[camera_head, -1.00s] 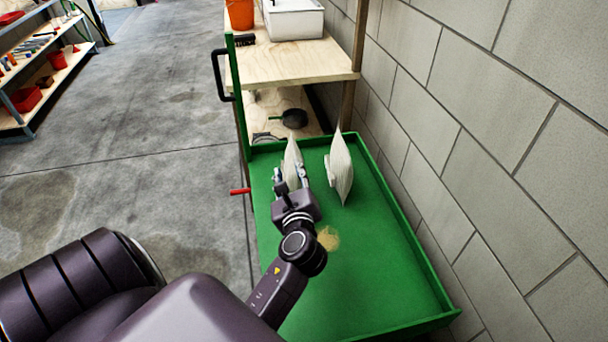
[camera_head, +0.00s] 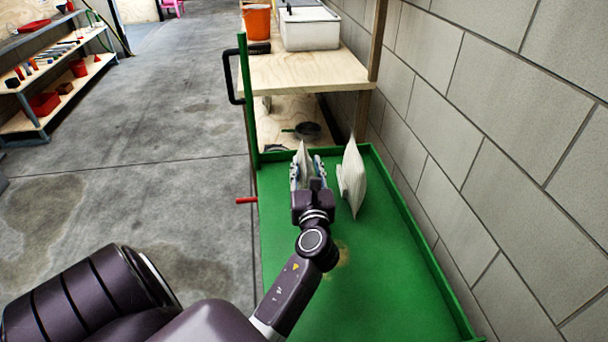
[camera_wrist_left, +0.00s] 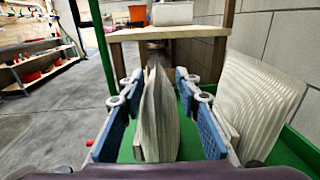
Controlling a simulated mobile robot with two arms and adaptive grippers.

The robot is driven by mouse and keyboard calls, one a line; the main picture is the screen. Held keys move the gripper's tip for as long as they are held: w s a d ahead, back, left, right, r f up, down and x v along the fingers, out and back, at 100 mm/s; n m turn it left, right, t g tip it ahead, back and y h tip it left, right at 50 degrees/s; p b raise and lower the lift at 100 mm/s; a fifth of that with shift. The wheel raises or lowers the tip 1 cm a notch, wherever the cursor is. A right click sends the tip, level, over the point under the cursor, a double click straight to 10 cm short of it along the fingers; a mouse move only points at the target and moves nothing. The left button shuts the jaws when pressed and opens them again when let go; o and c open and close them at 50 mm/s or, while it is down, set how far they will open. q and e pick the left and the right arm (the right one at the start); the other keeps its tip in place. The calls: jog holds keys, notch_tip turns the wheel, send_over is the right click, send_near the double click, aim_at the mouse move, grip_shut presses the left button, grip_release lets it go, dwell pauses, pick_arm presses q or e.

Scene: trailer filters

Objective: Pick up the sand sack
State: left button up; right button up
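Two pale, ribbed, sack-like things stand on edge in the green trailer bed (camera_head: 385,290), near its far end. The left sack (camera_head: 303,153) is between the fingers of my left gripper (camera_head: 307,168). In the left wrist view this sack (camera_wrist_left: 158,115) stands between the two blue finger pads, with a gap on each side. The gripper is open around it. The right sack (camera_head: 353,178) stands apart, just right of the gripper, and also shows in the left wrist view (camera_wrist_left: 255,105). I cannot tell which sack holds sand. My right gripper is out of view.
A grey block wall (camera_head: 500,150) runs close along the trailer's right side. A wooden shelf table (camera_head: 300,72) with an orange bucket (camera_head: 257,22) and a white tub (camera_head: 310,28) stands beyond the far end. A red handle (camera_head: 246,200) sticks out left. Open floor lies left.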

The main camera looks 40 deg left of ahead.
aim_at(304, 152)
pick_arm(q)
jog(key=x, duration=0.4)
jog(key=shift+s+a, duration=0.1)
jog(key=shift+a, duration=0.1)
grip_shut()
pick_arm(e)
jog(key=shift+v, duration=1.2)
pick_arm(q)
jog(key=shift+r, duration=0.35)
